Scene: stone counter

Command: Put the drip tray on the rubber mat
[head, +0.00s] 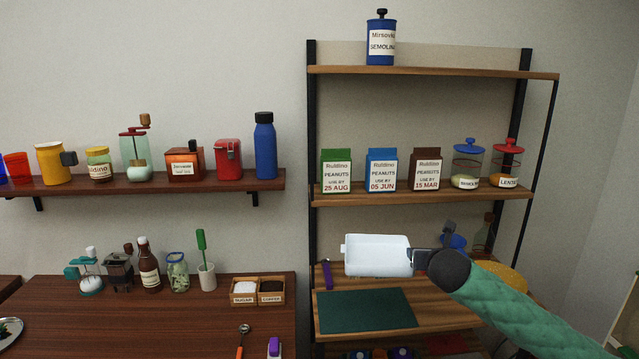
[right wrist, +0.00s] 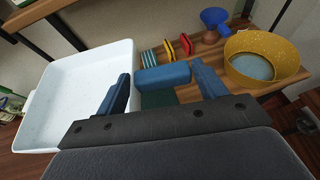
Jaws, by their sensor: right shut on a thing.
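The drip tray (head: 378,256) is a white, shallow, rectangular tray, held up above the shelf board in the head view. It fills the left of the right wrist view (right wrist: 75,95). My right gripper (head: 424,261) is shut on the tray at its right end in the head view; the exact contact is hard to see. Its blue fingers (right wrist: 163,90) show in the right wrist view, with a blue block between or beyond them. The dark green rubber mat (head: 366,311) lies flat and bare on the shelf, below the tray. My left gripper is not in view.
A yellow round container (right wrist: 262,58) and a blue-topped item (right wrist: 214,20) stand on the shelf to the right. The shelf above (head: 420,194) carries boxes and jars. A dark post (head: 312,220) borders the left.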

